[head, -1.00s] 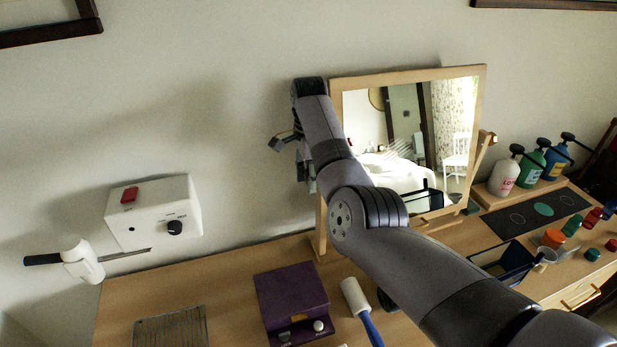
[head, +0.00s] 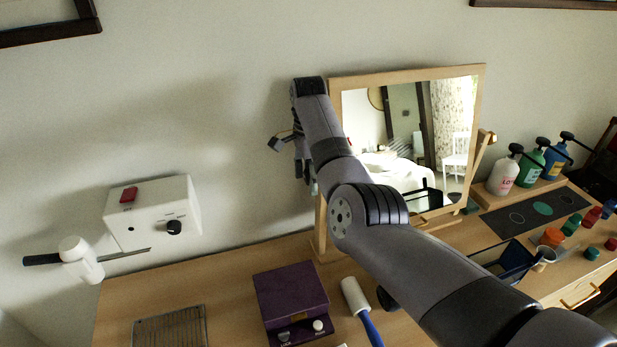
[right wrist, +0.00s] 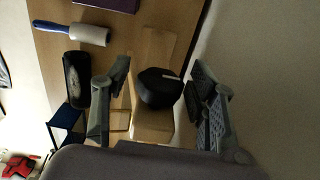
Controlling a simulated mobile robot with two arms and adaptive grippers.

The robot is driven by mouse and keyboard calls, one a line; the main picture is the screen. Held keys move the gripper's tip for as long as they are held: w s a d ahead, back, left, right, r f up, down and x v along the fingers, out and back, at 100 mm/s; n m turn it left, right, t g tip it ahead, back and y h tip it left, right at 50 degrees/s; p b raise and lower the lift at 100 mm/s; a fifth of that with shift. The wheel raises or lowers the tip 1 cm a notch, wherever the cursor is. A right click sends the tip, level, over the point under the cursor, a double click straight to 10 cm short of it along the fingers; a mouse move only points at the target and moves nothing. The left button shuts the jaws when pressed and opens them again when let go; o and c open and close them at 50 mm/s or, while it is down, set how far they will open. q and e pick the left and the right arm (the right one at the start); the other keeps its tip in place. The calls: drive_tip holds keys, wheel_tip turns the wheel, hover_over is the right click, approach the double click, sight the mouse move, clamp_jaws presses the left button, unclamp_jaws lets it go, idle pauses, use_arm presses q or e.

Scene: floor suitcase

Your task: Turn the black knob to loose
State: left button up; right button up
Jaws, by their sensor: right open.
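The black knob (right wrist: 158,88) shows in the right wrist view, with a pale line mark toward its right side. It is mounted on a light wooden post (right wrist: 152,125) of the mirror stand. My right gripper (right wrist: 162,78) is open, with one finger on each side of the knob. Gaps show between the fingers and the knob, and I cannot tell how deep they reach. In the head view my right gripper (head: 290,150) is beside the left edge of the mirror (head: 335,110), and the knob is hidden there. My left gripper is not in view.
A white wall box (head: 150,210) has a smaller black dial. On the desk (head: 230,275) are a purple box (head: 290,295), a lint roller (head: 355,300), a wire rack (head: 170,328) and, at right, pump bottles (head: 530,165). The wall is close behind the mirror.

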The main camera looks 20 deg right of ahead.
sight(308, 171)
drive_tip(key=shift+r, duration=0.1)
drive_tip(key=shift+r, duration=0.2)
wheel_tip(308, 171, up, 11)
drive_tip(key=shift+r, duration=0.2)
drive_tip(key=shift+f, duration=0.1)
